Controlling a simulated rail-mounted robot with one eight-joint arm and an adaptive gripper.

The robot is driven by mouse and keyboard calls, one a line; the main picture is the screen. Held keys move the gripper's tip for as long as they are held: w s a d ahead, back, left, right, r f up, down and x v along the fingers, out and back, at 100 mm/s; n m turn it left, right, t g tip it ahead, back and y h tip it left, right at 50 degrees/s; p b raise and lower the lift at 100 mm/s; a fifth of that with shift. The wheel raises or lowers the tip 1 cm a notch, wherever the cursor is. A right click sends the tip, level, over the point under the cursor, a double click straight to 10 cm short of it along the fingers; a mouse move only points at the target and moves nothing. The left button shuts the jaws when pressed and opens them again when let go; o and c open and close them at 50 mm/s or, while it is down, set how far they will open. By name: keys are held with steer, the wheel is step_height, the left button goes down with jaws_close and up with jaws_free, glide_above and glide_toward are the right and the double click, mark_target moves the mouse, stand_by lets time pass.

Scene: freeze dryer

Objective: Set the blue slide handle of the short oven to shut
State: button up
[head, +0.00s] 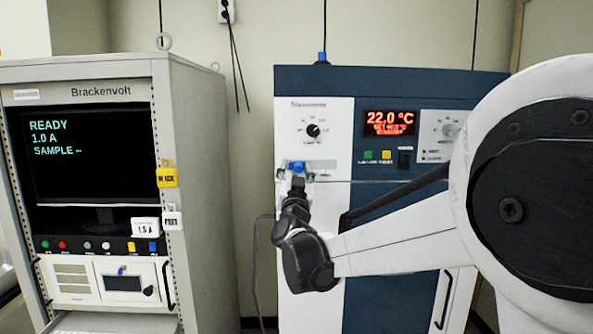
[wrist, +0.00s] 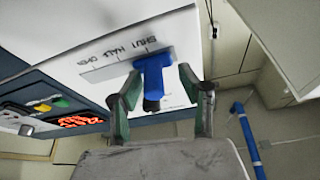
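The short oven (head: 400,84) has a dark blue and white front. Its blue slide handle (head: 297,167) is at the upper left of that front, below a black knob. In the wrist view the blue handle (wrist: 152,80) lies beside the SHUT end of a scale that also reads HALF and OPEN. My gripper (head: 296,180) is at the handle; its open fingers (wrist: 158,76) stand on either side of it. A gap shows on the right of the handle; on the left I cannot tell whether the finger touches it.
The oven display (head: 390,123) reads 22.0 °C, above green and yellow buttons. A grey Brackenvolt cabinet (head: 190,180) stands to the left, with a gap between it and the oven. My arm covers the oven's right side. A blue pole (wrist: 250,140) shows at the right of the wrist view.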

steer(key=shift+d, duration=0.15)
steer(key=v, duration=1.2)
steer(key=s+d+f+g+b, duration=0.1)
steer(key=s+d+f+g, duration=0.4)
steer(key=s, duration=0.6)
steer(key=s+d+f+n+g+b, duration=0.1)
steer(key=s+d+f+g, duration=0.4)
steer(key=s+f, duration=0.5)
steer(key=s+d+f+n+g+b, duration=0.1)
steer(key=s+d+f+g, duration=0.4)
steer(key=s, duration=0.7)
steer(key=d+f, duration=0.2)
steer(key=d, duration=0.1)
steer(key=shift+s+d+f+y, duration=0.35)
steer(key=shift+f+y, duration=0.05)
